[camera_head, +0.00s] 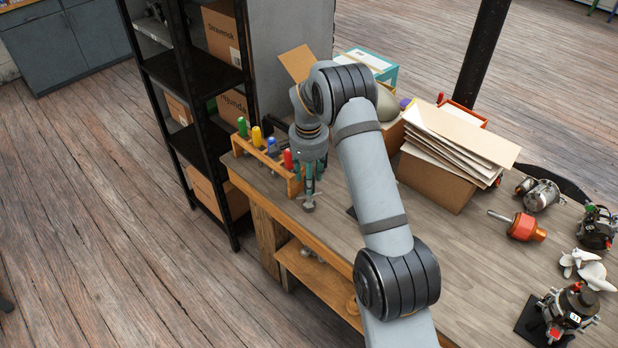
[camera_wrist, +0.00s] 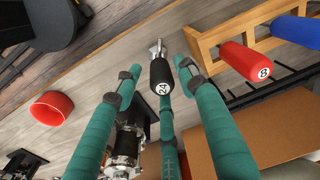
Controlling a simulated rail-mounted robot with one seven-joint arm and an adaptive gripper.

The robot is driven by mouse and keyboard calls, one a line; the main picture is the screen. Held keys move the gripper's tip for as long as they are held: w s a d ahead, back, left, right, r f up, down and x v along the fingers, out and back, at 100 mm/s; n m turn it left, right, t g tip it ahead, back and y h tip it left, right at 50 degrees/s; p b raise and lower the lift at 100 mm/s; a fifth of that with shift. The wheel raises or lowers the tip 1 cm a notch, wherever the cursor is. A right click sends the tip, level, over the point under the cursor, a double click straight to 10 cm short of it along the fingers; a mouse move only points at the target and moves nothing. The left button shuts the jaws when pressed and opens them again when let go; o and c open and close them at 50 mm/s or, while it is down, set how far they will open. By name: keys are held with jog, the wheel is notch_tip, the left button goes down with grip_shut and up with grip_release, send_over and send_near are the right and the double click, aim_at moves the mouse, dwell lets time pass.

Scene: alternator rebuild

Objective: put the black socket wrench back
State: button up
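The black socket wrench (camera_wrist: 161,73) has a black handle marked 24 and a metal shank. In the wrist view it lies between the teal fingertips of my gripper (camera_wrist: 157,70), which appears shut on its handle; the exact contact is partly hidden. In the head view, my gripper (camera_head: 311,182) is just right of the wooden tool rack (camera_head: 293,186). The wrench's metal end (camera_head: 308,205) shows below the fingers near the bench's front edge. The rack, also in the wrist view (camera_wrist: 205,44), holds handles in green, yellow, blue and red (camera_head: 288,159).
A box of papers (camera_head: 435,183) stands right of my arm. An orange-red tool (camera_head: 524,228) and alternator parts (camera_head: 570,308) lie farther right on the bench (camera_head: 470,265). A black shelf (camera_head: 200,140) with cartons stands left behind the rack.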

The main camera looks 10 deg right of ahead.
jog(key=shift+o, duration=0.4)
notch_tip(320, 180, up, 16)
jog(key=p, duration=0.3)
jog(key=shift+s+p, duration=0.3)
jog(key=shift+s, duration=0.15)
jog(key=shift+a, duration=0.1)
jog(key=f+b, duration=0.1)
jog(key=f, duration=0.4)
jog(key=f+b, duration=0.1)
jog(key=f, duration=0.4)
jog(key=f+b, duration=0.1)
jog(key=f, duration=0.5)
jog(key=shift+w+b, duration=0.3)
jog(key=shift+w, duration=0.1)
jog(key=shift+r, duration=0.1)
